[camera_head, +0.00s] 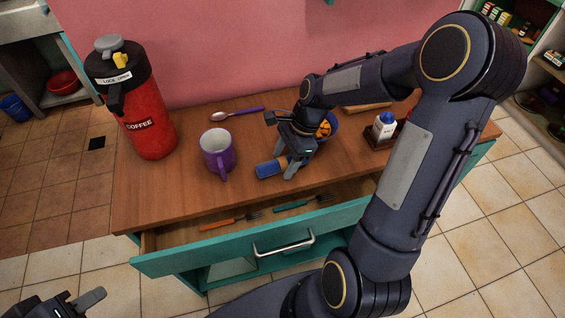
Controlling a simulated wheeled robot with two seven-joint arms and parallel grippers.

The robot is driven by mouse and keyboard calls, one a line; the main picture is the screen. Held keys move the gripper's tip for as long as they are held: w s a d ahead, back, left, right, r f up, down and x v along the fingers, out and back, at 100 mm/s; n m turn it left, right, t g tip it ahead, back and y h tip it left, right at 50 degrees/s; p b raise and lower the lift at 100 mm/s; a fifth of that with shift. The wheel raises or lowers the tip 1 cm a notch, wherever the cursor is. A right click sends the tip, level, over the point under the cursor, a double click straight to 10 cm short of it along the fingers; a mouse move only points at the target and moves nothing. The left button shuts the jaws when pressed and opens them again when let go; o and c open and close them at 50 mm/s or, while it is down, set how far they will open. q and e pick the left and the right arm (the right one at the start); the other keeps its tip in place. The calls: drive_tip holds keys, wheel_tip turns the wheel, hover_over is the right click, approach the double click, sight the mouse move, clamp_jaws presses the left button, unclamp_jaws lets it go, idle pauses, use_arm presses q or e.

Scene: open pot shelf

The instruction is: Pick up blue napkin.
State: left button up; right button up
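The blue napkin (268,169) is rolled up and lies on the wooden counter near its front edge, with a tan band around it. My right gripper (284,165) reaches down over the napkin's right part. Its two fingers are apart, one on the far side and one on the near side of the roll. Whether they touch it is hard to tell. The napkin's right end is partly hidden by the gripper. My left gripper (84,300) is at the bottom left corner, away from the counter and partly cut off, so its opening does not show.
A purple mug (217,150) stands left of the napkin, with a red coffee flask (147,115) further left. A purple-handled spoon (238,114) lies behind. A bowl (332,124) is behind my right gripper. The open drawer (175,262) in front holds an orange fork (222,222) and a teal fork (300,204).

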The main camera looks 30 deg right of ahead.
drive_tip(key=c, duration=1)
